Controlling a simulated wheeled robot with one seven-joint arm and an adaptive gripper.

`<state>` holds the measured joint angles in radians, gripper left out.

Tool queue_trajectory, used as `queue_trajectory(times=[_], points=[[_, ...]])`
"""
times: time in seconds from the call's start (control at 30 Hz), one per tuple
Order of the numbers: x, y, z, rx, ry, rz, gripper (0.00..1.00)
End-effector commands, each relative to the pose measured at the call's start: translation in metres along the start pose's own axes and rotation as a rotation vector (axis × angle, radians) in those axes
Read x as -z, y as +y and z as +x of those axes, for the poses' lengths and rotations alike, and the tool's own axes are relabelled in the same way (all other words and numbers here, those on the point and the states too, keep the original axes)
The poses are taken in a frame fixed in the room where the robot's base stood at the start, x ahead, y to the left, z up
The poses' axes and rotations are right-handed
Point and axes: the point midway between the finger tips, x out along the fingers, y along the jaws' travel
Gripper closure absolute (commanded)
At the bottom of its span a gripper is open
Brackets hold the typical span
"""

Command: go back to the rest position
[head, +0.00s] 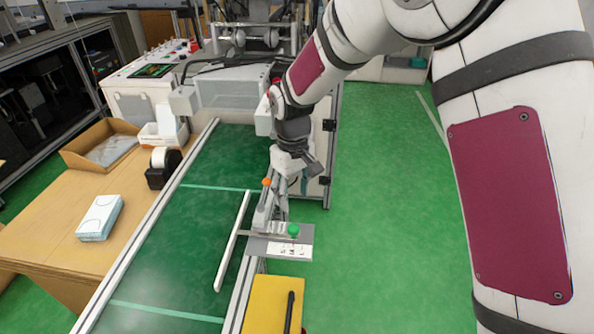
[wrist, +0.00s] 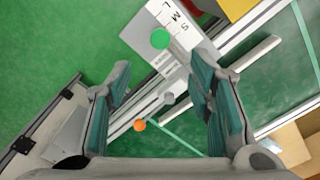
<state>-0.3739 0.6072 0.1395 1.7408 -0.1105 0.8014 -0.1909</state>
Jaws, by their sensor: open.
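My gripper (head: 268,218) points down over the rail at the right edge of the green conveyor (head: 215,205). In the wrist view its two teal-padded fingers (wrist: 165,88) stand wide apart with nothing held between them. Below it is a light panel (head: 303,238) with a green knob (head: 293,230). The wrist view shows the letters S, M and L on this panel (wrist: 160,17), and the green knob (wrist: 160,39) lies beyond the fingertips. A small grey knob (wrist: 168,98) and an orange knob (wrist: 139,126) show between the fingers. I cannot tell how far above the panel the fingers are.
A yellow box (head: 270,303) with a black handle is just in front of the panel. A white guide bar (head: 232,243) lies over the conveyor. A wooden table (head: 50,225) at left holds a blue-white box (head: 100,218) and a black tape dispenser (head: 163,168). Green floor at right is clear.

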Motion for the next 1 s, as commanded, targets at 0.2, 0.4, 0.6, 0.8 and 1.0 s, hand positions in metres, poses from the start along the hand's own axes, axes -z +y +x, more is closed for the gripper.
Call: queue_trajectory(times=[0.2,0.4,0.6,0.8,1.0], points=[[-0.006,0.004,-0.01,-0.005,0.003,0.013,0.52],[-0.05,0.022,-0.067,-0.031,0.018,0.099,0.52],[-0.121,0.034,-0.129,-0.054,0.033,0.225,0.52],[-0.197,0.031,-0.173,-0.07,0.051,0.353,0.52],[-0.271,0.015,-0.198,-0.075,0.074,0.481,0.52]])
